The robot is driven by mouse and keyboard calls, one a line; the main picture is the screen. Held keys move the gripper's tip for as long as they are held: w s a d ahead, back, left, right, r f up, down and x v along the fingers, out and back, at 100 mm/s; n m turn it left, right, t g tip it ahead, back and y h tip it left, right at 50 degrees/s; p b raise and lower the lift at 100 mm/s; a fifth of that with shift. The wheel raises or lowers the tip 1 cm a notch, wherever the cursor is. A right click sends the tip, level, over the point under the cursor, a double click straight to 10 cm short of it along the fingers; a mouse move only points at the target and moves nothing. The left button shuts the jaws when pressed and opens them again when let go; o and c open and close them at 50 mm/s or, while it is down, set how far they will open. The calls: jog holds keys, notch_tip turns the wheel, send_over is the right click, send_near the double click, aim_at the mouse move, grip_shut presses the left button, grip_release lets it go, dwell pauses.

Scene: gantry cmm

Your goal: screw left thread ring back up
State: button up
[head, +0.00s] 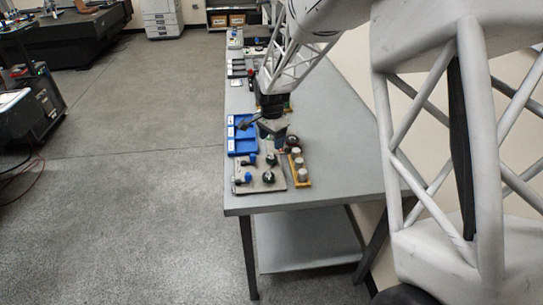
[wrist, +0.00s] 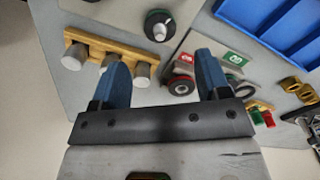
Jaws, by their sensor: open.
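My gripper (wrist: 162,64) is open, its two blue fingers wide apart with nothing held between them. In the wrist view, a dark round ring with a red band (wrist: 180,86) shows between the fingers, nearer the right one, beside a red label (wrist: 184,61). A second dark ring sits by a green label (wrist: 235,58), partly hidden by the right finger. I cannot tell which of them is the left thread ring, or how far either is screwed on. In the head view my gripper (head: 271,127) is low over the table, and the rings are hard to make out.
A yellow rack with several grey cylinders (head: 299,168) stands close by, partly behind the left finger in the wrist view. A plate with knobs (head: 259,179) and a blue divided tray (head: 243,136) are near. The grey table (head: 345,165) is clear at right.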

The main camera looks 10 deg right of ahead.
aim_at(271, 154)
jog(key=shift+m, duration=0.4)
jog(key=shift+f, duration=0.15)
jog(key=shift+f, duration=3.75)
jog(key=shift+c, duration=0.3)
jog(key=c, duration=0.9)
